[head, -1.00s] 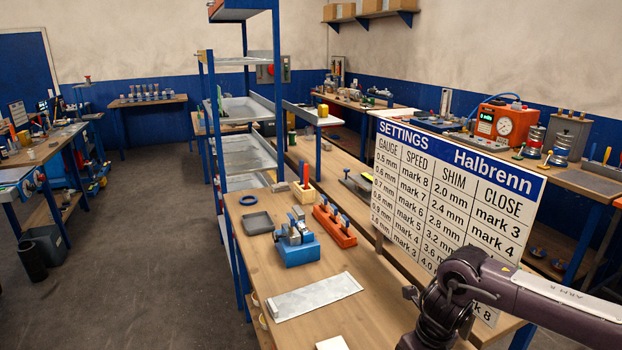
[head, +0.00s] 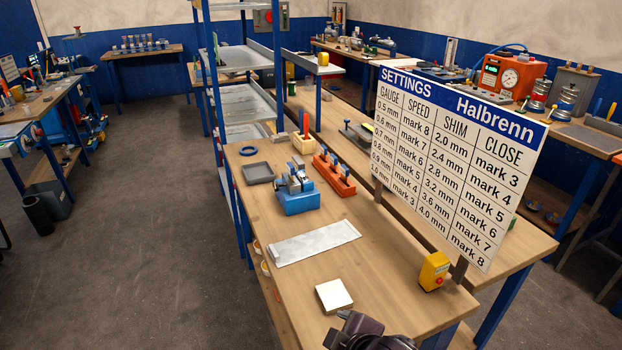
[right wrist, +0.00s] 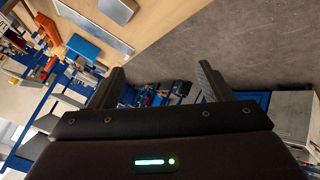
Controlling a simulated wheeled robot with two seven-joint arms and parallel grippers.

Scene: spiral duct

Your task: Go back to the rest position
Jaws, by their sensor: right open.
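My right gripper (right wrist: 160,88) is open in the right wrist view, with its two dark fingers well apart and nothing between them. It points past the bench edge, with grey floor and blue frames behind it. In the head view only a dark part of my arm shows at the bottom edge, and the right gripper's fingers are out of frame. My left gripper is not in view.
The wooden bench (head: 390,290) holds a grey metal sheet (head: 314,243), a white block (head: 333,295), a blue device (head: 297,197), an orange rack (head: 334,176) and a yellow box (head: 433,270). A settings board (head: 455,165) stands upright along its right side. Open floor (head: 150,250) lies left.

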